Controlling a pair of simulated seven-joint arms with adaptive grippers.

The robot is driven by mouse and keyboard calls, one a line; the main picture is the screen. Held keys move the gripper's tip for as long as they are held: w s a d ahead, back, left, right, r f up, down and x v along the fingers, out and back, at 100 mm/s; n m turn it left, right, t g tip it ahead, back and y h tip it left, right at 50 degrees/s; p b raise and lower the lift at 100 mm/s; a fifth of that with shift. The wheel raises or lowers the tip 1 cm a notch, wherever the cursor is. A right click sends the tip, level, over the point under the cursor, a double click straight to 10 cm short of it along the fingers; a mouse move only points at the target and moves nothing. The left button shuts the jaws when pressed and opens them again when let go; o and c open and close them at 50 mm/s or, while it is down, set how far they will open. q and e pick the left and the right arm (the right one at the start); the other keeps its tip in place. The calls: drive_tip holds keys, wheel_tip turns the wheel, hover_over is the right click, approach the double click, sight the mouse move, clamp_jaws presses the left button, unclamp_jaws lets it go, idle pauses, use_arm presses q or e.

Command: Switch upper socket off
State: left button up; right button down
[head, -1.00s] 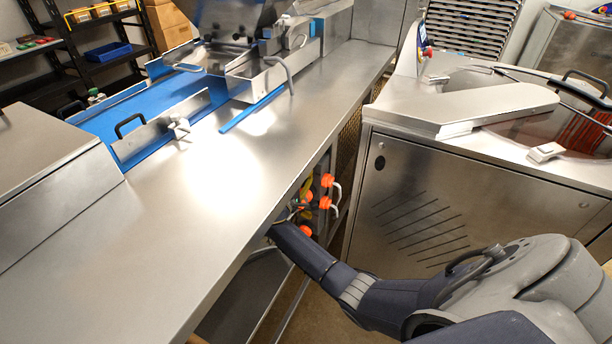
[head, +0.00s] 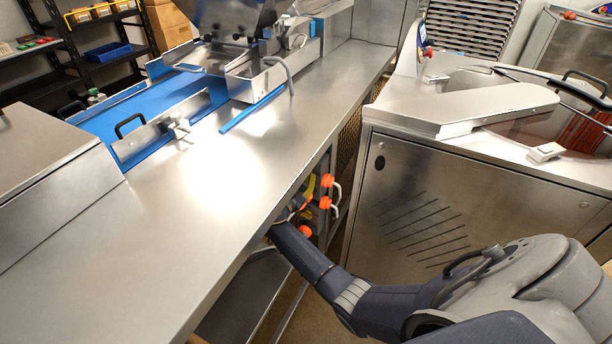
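The socket panel sits under the edge of the steel counter. Its upper orange plug (head: 327,180) has a pale cable at its right, and a second orange plug (head: 325,202) is just below it. A third orange plug (head: 305,231) is lower left. A yellow part (head: 310,187) shows left of the upper plug. My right arm comes in from the right and reaches to the panel. My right gripper (head: 286,214) is at the panel's left side, mostly hidden by the counter edge; its fingers and any contact cannot be made out. My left gripper is not in view.
The long steel counter (head: 200,200) overhangs the panel. A steel machine (head: 440,200) with slanted vents stands at the right, leaving a narrow gap beside the counter. A blue conveyor belt (head: 150,115) lies at the back left.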

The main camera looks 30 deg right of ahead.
drive_tip(key=n, duration=0.4)
drive_tip(key=shift+n, duration=2.5)
drive_tip(key=c, duration=1.5)
unclamp_jaws()
drive_tip(key=shift+v, duration=5.95)
